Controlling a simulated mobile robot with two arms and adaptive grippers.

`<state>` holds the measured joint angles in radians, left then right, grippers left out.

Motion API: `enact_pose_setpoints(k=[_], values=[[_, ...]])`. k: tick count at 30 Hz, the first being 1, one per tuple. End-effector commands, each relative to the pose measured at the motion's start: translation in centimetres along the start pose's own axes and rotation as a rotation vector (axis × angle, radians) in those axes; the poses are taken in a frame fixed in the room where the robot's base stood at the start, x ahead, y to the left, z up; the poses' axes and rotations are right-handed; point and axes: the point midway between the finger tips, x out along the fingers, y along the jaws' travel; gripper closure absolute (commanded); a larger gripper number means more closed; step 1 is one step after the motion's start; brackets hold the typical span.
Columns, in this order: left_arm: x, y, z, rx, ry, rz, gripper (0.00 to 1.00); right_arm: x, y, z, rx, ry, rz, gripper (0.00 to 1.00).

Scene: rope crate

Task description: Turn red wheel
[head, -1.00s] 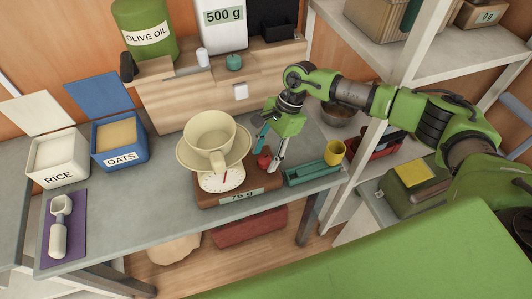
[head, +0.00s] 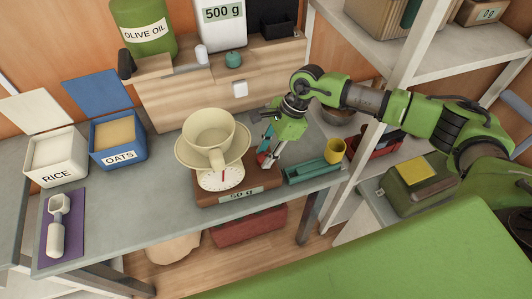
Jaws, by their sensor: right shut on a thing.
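The red wheel (head: 262,158) is a small knob on the right part of the brown kitchen scale (head: 235,199). My right gripper (head: 268,154) reaches down from the right and is shut on the wheel, whose far parts its fingers partly hide. The scale carries a cream bowl (head: 209,133) on a wide cream pan. Its white dial (head: 219,181) has a red needle, and the front plate reads "50 g". My left gripper is out of the picture.
A green tray (head: 313,171) and a yellow cup (head: 334,151) stand close to the right of the scale. An oats box (head: 120,153), a rice box (head: 56,172) and a scoop (head: 57,231) are at the left. The grey counter (head: 150,215) is clear between scoop and scale.

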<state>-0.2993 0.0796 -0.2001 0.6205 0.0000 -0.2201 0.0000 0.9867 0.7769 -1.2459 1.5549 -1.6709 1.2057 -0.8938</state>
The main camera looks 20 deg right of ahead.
Motion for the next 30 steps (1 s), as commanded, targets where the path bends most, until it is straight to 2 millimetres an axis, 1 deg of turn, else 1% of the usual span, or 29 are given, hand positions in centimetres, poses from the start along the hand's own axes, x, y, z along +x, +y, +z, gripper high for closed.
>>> enact_pose_setpoints(k=[9, 15, 22, 30], values=[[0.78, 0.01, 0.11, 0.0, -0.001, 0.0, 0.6, 0.08, 0.19, 0.05, 0.204, -0.002, -0.086, 0.93], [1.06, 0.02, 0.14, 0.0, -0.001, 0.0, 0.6, 0.05, 0.19, 0.11, 0.288, -0.003, -0.122, 0.93], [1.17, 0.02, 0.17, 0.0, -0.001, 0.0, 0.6, -0.01, 0.19, 0.14, 0.333, -0.002, -0.139, 0.93], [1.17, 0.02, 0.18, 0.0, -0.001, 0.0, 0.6, -0.05, 0.17, 0.14, 0.339, -0.002, -0.142, 0.93]])
